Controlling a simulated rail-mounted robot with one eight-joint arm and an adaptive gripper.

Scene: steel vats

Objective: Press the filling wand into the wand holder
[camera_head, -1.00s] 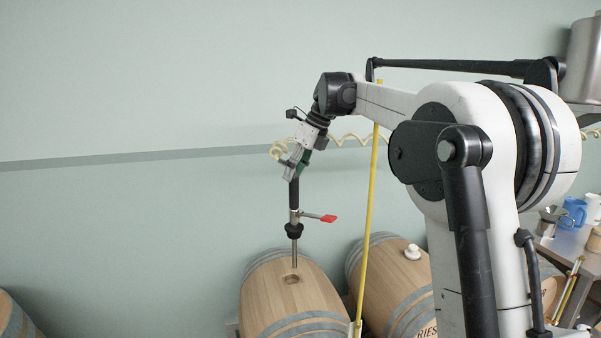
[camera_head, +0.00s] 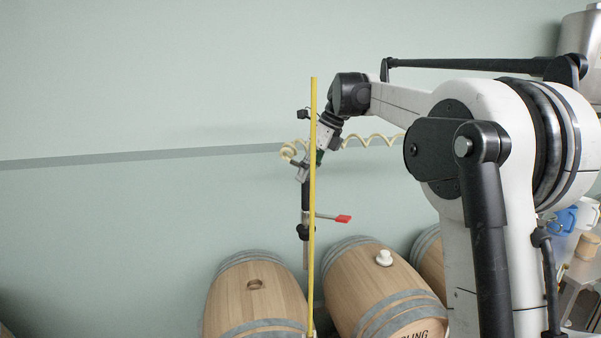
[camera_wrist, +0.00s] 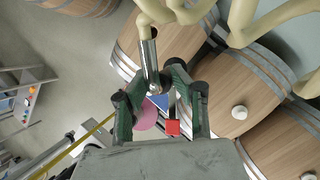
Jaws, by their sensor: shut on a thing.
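My gripper (camera_head: 310,168) is shut on the filling wand (camera_head: 306,205), partly hidden behind a yellow pole. The wand has a black upper part, a red lever (camera_head: 343,218) and a thin steel tip (camera_head: 305,256), and hangs nearly upright. Its tip is beside the open-holed barrel and above the gap between two barrels. In the wrist view my gripper's green fingers (camera_wrist: 158,108) flank the wand's steel tube (camera_wrist: 150,62), and the red lever (camera_wrist: 172,127) shows between them. I cannot make out the wand holder in either view.
The left barrel (camera_head: 240,302) has an open bung hole; the middle barrel (camera_head: 345,285) has a white bung (camera_head: 384,257). The tall yellow pole (camera_head: 312,130) stands in front of the wand. A pale coiled hose (camera_head: 370,139) trails right. A table with jugs (camera_head: 565,217) is at right.

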